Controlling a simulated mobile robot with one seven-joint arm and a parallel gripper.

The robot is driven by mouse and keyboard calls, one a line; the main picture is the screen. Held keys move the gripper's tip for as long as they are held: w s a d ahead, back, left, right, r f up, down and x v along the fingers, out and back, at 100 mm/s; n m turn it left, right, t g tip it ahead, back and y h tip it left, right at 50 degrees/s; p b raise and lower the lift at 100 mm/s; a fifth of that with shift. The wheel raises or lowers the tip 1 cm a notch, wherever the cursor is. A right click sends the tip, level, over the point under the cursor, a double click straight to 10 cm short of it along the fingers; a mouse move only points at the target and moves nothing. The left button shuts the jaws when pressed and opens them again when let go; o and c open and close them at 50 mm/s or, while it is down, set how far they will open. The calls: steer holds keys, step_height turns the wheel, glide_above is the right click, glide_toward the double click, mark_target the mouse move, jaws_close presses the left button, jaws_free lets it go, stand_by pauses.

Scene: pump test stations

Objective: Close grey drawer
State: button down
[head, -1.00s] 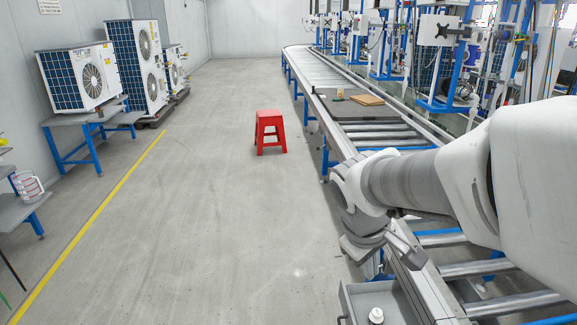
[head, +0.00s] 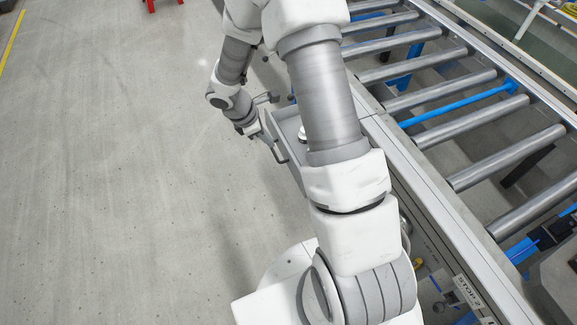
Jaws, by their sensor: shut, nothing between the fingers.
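The grey drawer (head: 289,137) stands open, sticking out from the left side of the roller conveyor. Its bar handle (head: 279,154) is on the side facing the open floor. A small white round item (head: 302,132) lies in the drawer, partly hidden by my arm. My gripper (head: 264,136) is shut and empty, at the outer side of the drawer close to the handle. I cannot tell whether it touches the drawer. My arm hides the drawer's right part.
The roller conveyor (head: 440,105) runs along the right side, with metal rollers and blue frame parts. The floor (head: 120,190) on the left is clear. The legs of a red stool (head: 150,5) show at the top edge.

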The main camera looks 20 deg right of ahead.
step_height(320, 180, down, 7)
steer(key=n+b, duration=0.1)
steer(key=n, duration=0.1)
steer(key=b, duration=0.5)
glide_toward(296, 170)
steer(key=shift+x, duration=2.45)
steer(key=shift+a, duration=0.1)
steer(key=shift+d, duration=0.25)
steer(key=d+p, duration=0.5)
steer(key=d, duration=1.7)
steer(key=shift+s+d, duration=0.1)
steer(key=shift+d, duration=0.05)
